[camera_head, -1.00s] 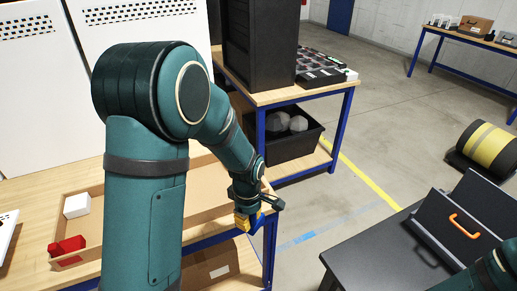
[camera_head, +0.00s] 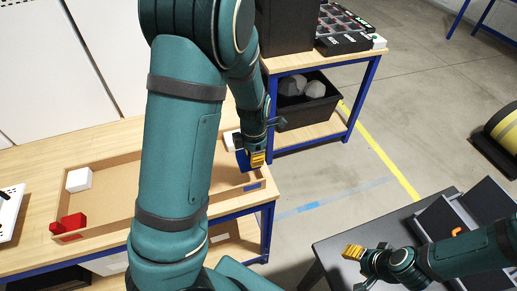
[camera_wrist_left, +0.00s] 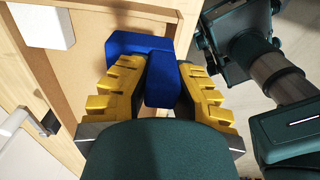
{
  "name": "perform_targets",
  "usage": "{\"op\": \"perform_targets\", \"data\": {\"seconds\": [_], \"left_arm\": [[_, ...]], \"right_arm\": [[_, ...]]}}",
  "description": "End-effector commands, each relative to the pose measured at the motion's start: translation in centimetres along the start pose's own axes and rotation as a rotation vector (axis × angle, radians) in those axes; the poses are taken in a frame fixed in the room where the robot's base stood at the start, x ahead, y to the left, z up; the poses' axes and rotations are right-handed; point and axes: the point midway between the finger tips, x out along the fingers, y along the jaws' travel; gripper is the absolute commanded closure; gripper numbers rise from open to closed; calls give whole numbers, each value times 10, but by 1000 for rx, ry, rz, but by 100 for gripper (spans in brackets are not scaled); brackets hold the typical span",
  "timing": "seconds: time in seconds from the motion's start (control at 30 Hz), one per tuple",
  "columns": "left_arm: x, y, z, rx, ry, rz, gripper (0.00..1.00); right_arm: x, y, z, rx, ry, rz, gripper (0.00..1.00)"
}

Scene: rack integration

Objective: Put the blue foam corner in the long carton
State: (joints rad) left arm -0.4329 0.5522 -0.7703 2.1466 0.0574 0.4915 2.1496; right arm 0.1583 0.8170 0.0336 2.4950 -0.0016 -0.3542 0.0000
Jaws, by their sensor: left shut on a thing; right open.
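The blue foam corner (camera_wrist_left: 140,44) is between the yellow fingers of my left gripper (camera_wrist_left: 150,72) in the left wrist view, and the gripper is shut on it. In the head view the left gripper (camera_head: 256,158) and the blue corner (camera_head: 242,160) are at the right end of the long carton (camera_head: 122,222), seemingly above its floor. The carton is a shallow open tray on the wooden table, and my left arm hides its middle. The carton also shows in the wrist view (camera_wrist_left: 75,90). My right gripper (camera_head: 353,251) is open and empty at lower right, over the dark table.
A white block (camera_head: 79,180) and red blocks (camera_head: 72,225) lie at the carton's left end. A black bin (camera_head: 308,105) with grey lumps stands on the far bench's lower shelf. A dark case (camera_head: 440,225) lies on the dark table (camera_head: 335,240). Floor lies between the tables.

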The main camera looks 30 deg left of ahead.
Motion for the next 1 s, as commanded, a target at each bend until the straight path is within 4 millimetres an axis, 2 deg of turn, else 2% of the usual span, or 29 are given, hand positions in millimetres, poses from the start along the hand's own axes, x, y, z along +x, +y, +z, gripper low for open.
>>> {"op": "perform_targets", "data": {"seconds": [0.37,1.0], "left_arm": [[3,0,1,5,4,-1,100],[58,0,1,4,4,-1,100]], "right_arm": [[2,1,0,0,0,0,51],[35,13,5,4,3,3,51]]}}
